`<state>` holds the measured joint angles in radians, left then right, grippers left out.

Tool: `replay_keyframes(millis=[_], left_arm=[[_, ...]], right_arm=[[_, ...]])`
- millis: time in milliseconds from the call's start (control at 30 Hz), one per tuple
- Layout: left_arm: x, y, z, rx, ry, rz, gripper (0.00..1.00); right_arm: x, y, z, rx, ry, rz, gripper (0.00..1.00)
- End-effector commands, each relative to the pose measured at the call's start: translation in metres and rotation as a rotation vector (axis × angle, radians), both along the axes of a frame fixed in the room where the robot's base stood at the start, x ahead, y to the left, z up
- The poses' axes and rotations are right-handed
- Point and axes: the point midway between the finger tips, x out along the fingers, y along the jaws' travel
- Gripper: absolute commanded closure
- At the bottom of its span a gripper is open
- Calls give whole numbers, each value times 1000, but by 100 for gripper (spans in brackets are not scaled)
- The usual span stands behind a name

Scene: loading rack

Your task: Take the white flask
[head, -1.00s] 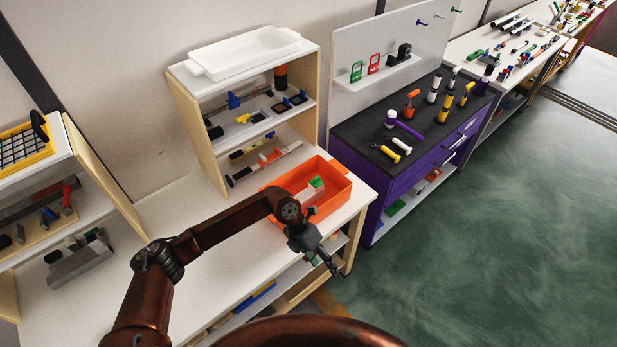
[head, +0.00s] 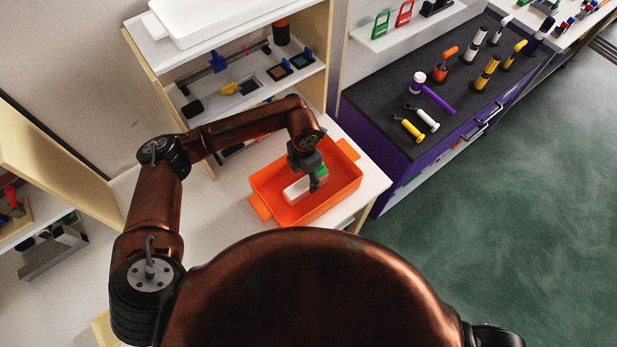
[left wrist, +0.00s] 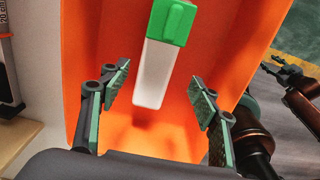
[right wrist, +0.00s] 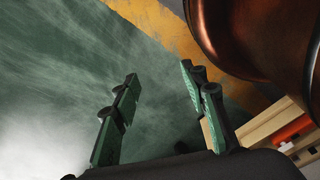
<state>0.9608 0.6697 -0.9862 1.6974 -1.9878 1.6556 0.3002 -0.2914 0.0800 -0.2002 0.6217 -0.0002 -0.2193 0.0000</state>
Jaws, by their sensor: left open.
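The white flask (head: 294,191) with a green cap (head: 321,171) lies inside the orange crate (head: 262,206) in the head view. My left gripper (head: 317,185) is over the crate, by the cap end, and hides part of the flask. In the left wrist view the flask (left wrist: 153,75) shows ahead of and between my left gripper's (left wrist: 160,88) spread fingers, with its green cap (left wrist: 172,22) at the top. Nothing is held. My right gripper (right wrist: 160,80) is open and empty in the right wrist view, with the green floor behind it.
The crate stands on a white bench (head: 232,195), its walls close around my left gripper. A shelf unit (head: 196,150) stands behind it. A purple cabinet with a dark top (head: 385,95) bearing several tools is to the right. Open green floor (head: 480,230) lies at right.

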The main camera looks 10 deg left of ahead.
Motion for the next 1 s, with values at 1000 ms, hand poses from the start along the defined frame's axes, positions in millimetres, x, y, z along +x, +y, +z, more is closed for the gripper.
replay_keyframes(millis=[1000], left_arm=[[4,5,-69,-1,1,2,57]], right_arm=[[-6,2,19,2,5,-3,60]])
